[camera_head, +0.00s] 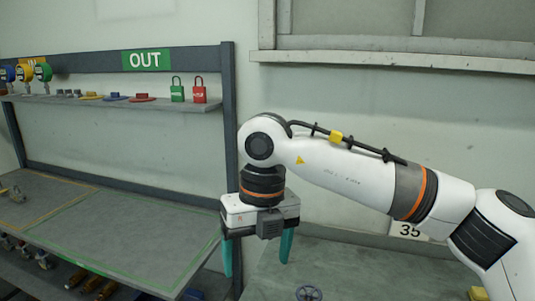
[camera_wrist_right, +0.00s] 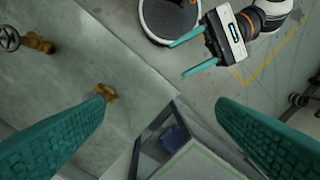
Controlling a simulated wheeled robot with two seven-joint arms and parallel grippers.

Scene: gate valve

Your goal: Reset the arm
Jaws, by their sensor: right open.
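My right gripper (camera_head: 256,268) hangs fingers-down in the head view, beside the rack post. Its two teal fingers are apart with nothing between them. In the right wrist view, both fingers of my right gripper (camera_wrist_right: 160,103) frame the bottom, wide apart and empty. My left gripper (camera_wrist_right: 178,60) shows at the top of the right wrist view, with its teal fingers apart and empty. It is not in the head view.
A grey rack with an OUT sign (camera_head: 146,60) and a green padlock (camera_head: 177,93) and red padlock (camera_head: 199,94) stands left. Its post (camera_head: 229,150) is close to my right gripper. A brass valve (camera_wrist_right: 38,43) and brass fitting (camera_wrist_right: 105,92) lie below.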

